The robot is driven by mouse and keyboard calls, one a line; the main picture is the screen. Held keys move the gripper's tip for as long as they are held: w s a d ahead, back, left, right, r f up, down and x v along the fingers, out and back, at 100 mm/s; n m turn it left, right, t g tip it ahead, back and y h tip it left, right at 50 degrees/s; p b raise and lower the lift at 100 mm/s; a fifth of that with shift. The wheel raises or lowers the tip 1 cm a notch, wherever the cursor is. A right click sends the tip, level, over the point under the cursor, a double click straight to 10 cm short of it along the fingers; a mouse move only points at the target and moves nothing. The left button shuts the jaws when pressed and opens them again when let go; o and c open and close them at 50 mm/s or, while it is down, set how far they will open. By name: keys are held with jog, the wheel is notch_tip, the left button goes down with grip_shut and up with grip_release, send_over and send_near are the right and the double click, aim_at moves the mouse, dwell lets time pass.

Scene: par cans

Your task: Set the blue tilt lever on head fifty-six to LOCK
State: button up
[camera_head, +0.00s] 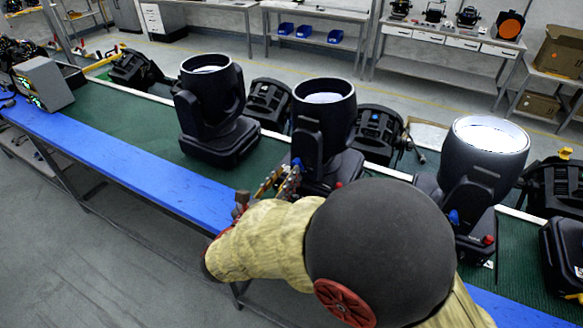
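Three black moving-head lights stand upright on the green bench mat: a left head (210,110), a middle head (322,135) and a right head (478,170). No head number is readable, so I cannot tell which is fifty-six. A small blue lever (296,163) shows on the middle head's near side, by my fingertips. Another blue lever (454,217) shows on the right head, with a red knob (488,239) beside it. My gripper (282,180) is at the middle head's near left side. Whether its fingers touch the lever is unclear. My arm hides part of the middle head's base.
The bench has a blue front edge (130,160) and a green mat (110,125). Several black par cans (270,103) stand behind the heads. A grey box (43,84) with green lights is at the left end. Shelves with blue bins (304,31) stand across the aisle.

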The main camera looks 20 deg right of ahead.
jog(key=x, duration=0.4)
jog(key=shift+w+d+b, duration=0.2)
jog(key=shift+d+b, duration=0.05)
jog(key=shift+b, duration=0.05)
jog(key=c, duration=0.3)
jog(key=c, duration=0.4)
